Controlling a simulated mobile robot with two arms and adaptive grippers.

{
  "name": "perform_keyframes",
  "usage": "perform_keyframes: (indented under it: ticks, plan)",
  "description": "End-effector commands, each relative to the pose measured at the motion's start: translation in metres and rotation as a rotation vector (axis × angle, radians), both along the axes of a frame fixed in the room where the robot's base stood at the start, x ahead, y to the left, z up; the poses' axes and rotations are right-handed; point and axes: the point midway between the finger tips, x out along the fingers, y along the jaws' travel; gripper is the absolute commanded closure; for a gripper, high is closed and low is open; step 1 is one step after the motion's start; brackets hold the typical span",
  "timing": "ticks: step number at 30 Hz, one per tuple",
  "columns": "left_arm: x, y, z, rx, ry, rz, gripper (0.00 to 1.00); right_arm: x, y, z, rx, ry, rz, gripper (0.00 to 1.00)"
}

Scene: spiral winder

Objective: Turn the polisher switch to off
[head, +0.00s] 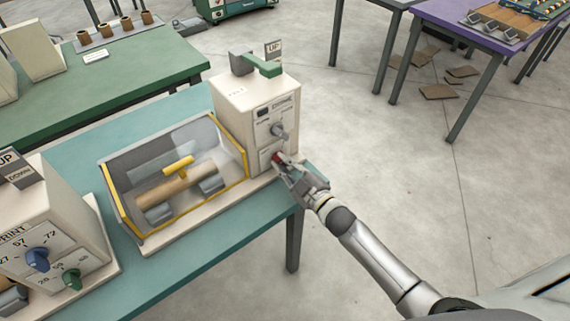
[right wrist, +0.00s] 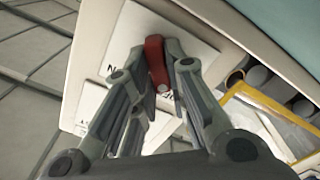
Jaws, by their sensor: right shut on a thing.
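The cream machine (head: 258,106) with a control panel stands at the right end of the teal table. A small red switch (head: 276,158) sits low on its panel, below a grey knob (head: 279,131). My right gripper (head: 283,162) is at this red switch. In the right wrist view the red switch (right wrist: 155,62) stands between the two fingers of my right gripper (right wrist: 160,52), which are shut on it. The white label plate (right wrist: 190,40) behind it is partly covered by the fingers, so its off mark and the switch setting cannot be read. My left gripper is not in view.
A yellow-edged clear box (head: 125,205) with a brown roll is left of the panel. Another machine with blue and green knobs (head: 38,260) stands at the lower left. A green table (head: 120,90) lies behind. A purple table (head: 480,50) is far right; open floor lies between.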

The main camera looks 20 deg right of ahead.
Motion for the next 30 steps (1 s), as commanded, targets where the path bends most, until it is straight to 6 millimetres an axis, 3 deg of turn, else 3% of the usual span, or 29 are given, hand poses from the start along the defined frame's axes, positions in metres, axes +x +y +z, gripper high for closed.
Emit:
perform_keyframes:
  ticks: [3, 4, 9, 20, 25, 30]
  plan:
    - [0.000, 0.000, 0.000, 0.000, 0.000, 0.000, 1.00, -0.001, 0.000, -0.001, -0.008, 0.000, 0.000, 1.00]
    - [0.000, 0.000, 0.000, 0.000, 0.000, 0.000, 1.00, -0.001, 0.000, -0.001, -0.009, 0.001, 0.001, 0.84]
    - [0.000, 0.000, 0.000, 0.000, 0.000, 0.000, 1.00, 0.000, 0.000, -0.001, -0.007, 0.001, 0.000, 0.64]
    - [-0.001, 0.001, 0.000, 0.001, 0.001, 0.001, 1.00, -0.003, -0.001, -0.001, -0.003, 0.000, 0.000, 0.64]
    - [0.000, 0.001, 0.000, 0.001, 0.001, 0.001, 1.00, -0.021, -0.008, -0.001, -0.004, 0.002, 0.000, 0.64]
    - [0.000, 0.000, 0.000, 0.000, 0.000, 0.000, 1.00, -0.054, -0.020, -0.002, -0.005, 0.004, 0.000, 0.64]
